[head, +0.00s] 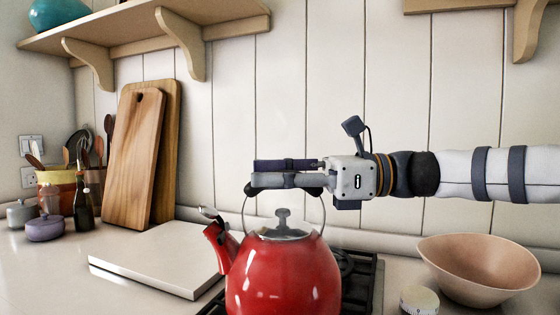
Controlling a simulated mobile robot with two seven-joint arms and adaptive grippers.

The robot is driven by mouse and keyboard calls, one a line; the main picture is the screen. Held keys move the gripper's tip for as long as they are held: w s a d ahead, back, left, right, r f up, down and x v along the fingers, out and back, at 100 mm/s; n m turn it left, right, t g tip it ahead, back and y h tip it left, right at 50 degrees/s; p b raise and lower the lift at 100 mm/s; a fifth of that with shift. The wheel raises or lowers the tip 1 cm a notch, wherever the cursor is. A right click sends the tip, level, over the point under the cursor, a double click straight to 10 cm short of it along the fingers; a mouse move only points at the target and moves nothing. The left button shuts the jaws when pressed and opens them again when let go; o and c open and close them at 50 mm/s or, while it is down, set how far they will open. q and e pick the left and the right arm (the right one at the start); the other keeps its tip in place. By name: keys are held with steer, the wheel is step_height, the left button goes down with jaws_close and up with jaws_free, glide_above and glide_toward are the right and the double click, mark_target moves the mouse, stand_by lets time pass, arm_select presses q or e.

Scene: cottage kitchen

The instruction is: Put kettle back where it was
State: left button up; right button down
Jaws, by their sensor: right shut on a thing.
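A red kettle (283,277) with a grey lid and wire handle is at the bottom middle of the head view, its spout pointing left. Its lower part is cut off by the frame edge. My right gripper (285,178) comes in from the right and is shut on the top of the kettle's handle. A black stove grate (361,284) shows behind and beside the kettle. I cannot tell whether the kettle touches it. My left gripper is not in view.
A pale bowl (478,268) and a small round timer (419,300) stand on the right. A white slab (158,270) lies left of the kettle. Wooden boards (136,165) lean on the wall, beside a utensil pot (62,182) and a dark bottle (83,207). A shelf (150,25) hangs above.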

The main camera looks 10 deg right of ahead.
mark_target(271, 221)
steer(key=shift+w+r, duration=0.1)
steer(key=shift+w+f, duration=0.15)
steer(key=shift+f, duration=0.75)
steer(key=shift+w+f, duration=0.1)
steer(key=shift+f, duration=0.75)
steer(key=shift+a+f, duration=0.1)
steer(key=shift+f, duration=0.1)
steer(key=c, duration=1.4)
jaws_free()
steer(key=shift+f, duration=0.2)
steer(key=v, duration=1.2)
steer(key=shift+r, duration=0.15)
